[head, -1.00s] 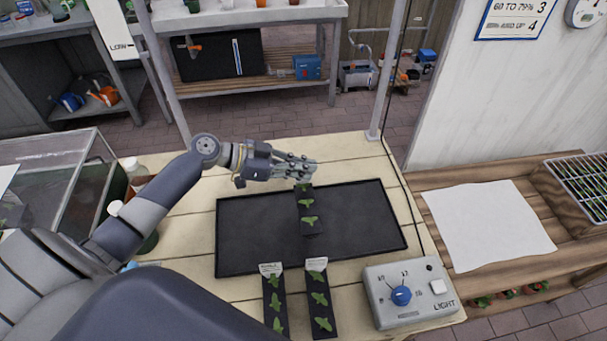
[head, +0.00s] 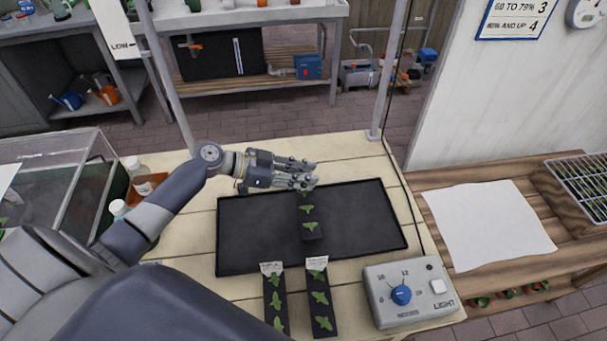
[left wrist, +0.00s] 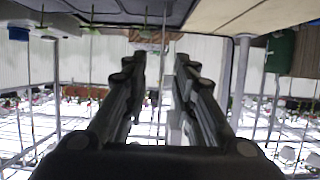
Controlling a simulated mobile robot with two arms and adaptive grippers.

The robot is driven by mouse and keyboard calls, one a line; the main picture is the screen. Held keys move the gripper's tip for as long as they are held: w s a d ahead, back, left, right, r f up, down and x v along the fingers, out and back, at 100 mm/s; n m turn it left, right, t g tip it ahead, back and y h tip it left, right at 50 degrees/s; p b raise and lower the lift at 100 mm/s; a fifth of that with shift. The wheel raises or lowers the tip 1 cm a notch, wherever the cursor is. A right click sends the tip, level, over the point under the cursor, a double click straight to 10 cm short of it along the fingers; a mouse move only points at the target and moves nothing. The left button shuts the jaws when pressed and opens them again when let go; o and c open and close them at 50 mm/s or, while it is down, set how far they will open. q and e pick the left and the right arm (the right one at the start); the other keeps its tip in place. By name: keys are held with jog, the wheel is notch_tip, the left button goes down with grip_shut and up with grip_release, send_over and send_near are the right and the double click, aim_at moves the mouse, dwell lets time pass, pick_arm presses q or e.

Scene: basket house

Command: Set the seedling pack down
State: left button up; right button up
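The seedling pack (head: 312,237), a narrow black strip with small green seedlings, is over the middle of the black tray (head: 360,215). Whether its underside touches the tray is hard to tell. My left gripper (head: 308,176) is at the pack's far end, its fingers hiding that end. It appears shut on the pack, because the two have moved together. The left wrist view shows the two fingers (left wrist: 160,72) nearly parallel with a narrow gap; the pack is not clear there. My right gripper is not in view.
Two labelled seedling packs (head: 275,304) (head: 320,301) lie in front of the tray. A grey light control box (head: 410,292) with a blue knob is at the front right. The tray is bare either side of the pack.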

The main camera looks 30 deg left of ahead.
pick_arm(q)
jog(key=shift+r, duration=0.2)
jog(key=b+v, duration=0.3)
jog(key=v, duration=0.9)
